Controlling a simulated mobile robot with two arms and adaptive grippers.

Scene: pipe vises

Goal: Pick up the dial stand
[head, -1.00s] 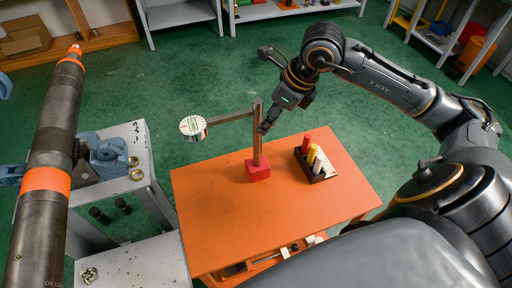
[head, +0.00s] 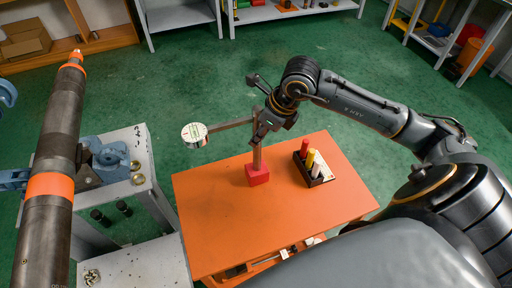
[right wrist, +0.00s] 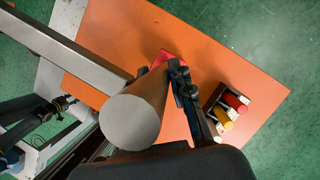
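The dial stand has a red block base (head: 258,175) standing on an orange table (head: 225,220), an upright brown-grey post, a horizontal bar and a round white-faced dial (head: 194,133) out to the left. My right gripper (head: 260,138) is at the upper part of the post, just below the bar. In the right wrist view, the round post top (right wrist: 130,122) covers part of the gripper. One dark finger (right wrist: 180,85) lies close along the post's right side; the other is mostly hidden. I cannot tell whether the fingers press on the post. My left gripper is not in view.
A dark holder (head: 318,177) with red, yellow and pale cylinders stands right of the red base. A large pipe (head: 48,190) with orange bands and a blue vise (head: 110,158) are at the left. The table's front left is clear.

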